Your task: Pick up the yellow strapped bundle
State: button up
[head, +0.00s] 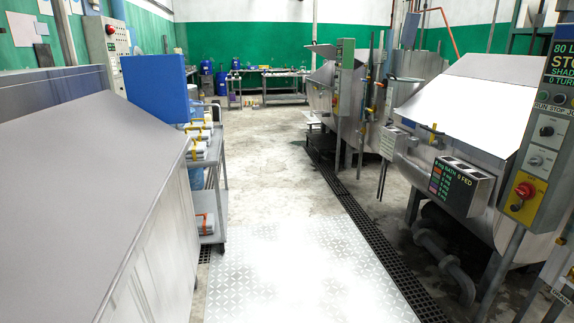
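Several pale bundles with yellow straps (199,148) lie on the upper level of a grey metal cart (220,172), left of the middle in the head view. They are small and partly hidden by the large steel housing in front, so I cannot tell them apart well. A bundle with an orange-red strap (206,224) lies on the cart's lower shelf. My gripper is not in view, and nothing of my arm shows near the cart.
A sloped steel housing (85,165) fills the left foreground. A patterned plate floor (295,275) lies clear ahead, with a drain grating (362,222) along its right. Steel dyeing machines (475,105) and a control post (542,150) stand right. A bench (283,75) stands far back.

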aim_at(197, 152)
jog(key=i, duration=5.65)
jog(key=i+z, duration=0.2)
jog(key=i, duration=0.3)
jog(key=i+j+z, duration=0.2)
jog(key=i, duration=0.25)
jog(key=i+j+z, duration=0.15)
jog(key=i, duration=0.35)
jog(key=i+j+z, duration=0.2)
jog(key=i, duration=0.25)
jog(key=j+u, duration=0.1)
jog(key=u, duration=3.25)
jog(key=k+u, duration=0.15)
jog(key=u, duration=0.5)
